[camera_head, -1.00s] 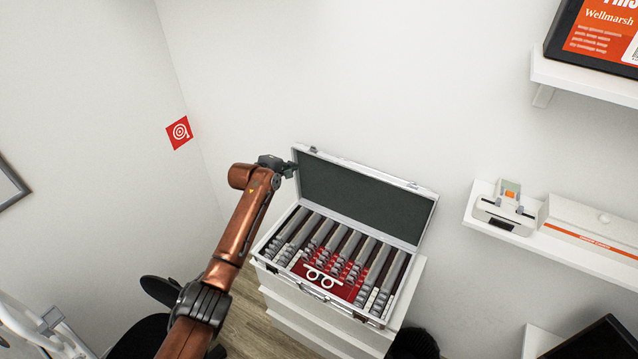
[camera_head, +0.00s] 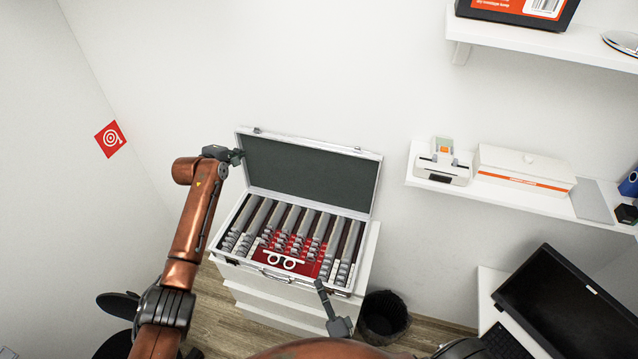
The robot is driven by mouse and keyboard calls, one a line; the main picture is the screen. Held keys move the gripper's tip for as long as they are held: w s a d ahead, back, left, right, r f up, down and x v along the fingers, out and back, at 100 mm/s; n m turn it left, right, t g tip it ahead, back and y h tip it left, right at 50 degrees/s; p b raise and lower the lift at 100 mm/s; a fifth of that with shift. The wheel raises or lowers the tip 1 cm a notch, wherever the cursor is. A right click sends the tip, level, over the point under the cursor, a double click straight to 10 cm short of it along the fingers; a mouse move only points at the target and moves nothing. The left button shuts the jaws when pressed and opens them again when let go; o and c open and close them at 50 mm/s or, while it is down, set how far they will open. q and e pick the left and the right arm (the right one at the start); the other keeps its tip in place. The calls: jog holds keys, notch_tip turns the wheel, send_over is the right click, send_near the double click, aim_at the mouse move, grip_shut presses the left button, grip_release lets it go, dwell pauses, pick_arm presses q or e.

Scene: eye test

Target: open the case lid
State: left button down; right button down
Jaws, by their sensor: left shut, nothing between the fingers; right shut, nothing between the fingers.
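The silver case (camera_head: 222,258) stands on a white drawer cabinet. Its lid (camera_head: 310,172), dark-lined with a metal rim, stands raised and open at the back. Rows of grey lens holders fill the case around a red panel (camera_head: 272,266) with a white trial frame (camera_head: 282,259) on it. My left gripper (camera_head: 238,156) is shut and empty at the lid's upper left edge; I cannot tell whether it touches. My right gripper (camera_head: 319,284) is shut and empty by the case's front edge, its fingers pointing up; contact there is unclear.
The white cabinet (camera_head: 270,305) stands against the wall. A black bin (camera_head: 383,315) is on the floor to its right. A wall shelf (camera_head: 500,195) holds a device (camera_head: 443,165) and a white box (camera_head: 525,168). A dark monitor (camera_head: 562,300) is at lower right.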

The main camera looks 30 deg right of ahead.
jog(key=w+d+r+m+g+h, duration=0.1)
jog(key=w+r+m+g+h, duration=0.15)
jog(key=w+r+h, duration=0.35)
jog(key=w+r+m+g+h, duration=0.1)
jog(key=w+r+m+h, duration=0.25)
jog(key=r, duration=0.45)
jog(key=w+d+r+m+g+h, duration=0.1)
jog(key=w+r+m+h, duration=0.25)
jog(key=r, duration=0.35)
pick_arm(q)
jog(key=shift+a, duration=0.2)
pick_arm(e)
jog(key=x, duration=1.3)
jog(key=shift+s+r+h, duration=0.2)
jog(key=shift+r+h, duration=0.15)
jog(key=shift+h, duration=0.05)
jog(key=shift+d, duration=0.1)
jog(key=shift+x, duration=0.95)
pick_arm(q)
jog(key=c, duration=2.7)
grip_release()
jog(key=o, duration=0.6)
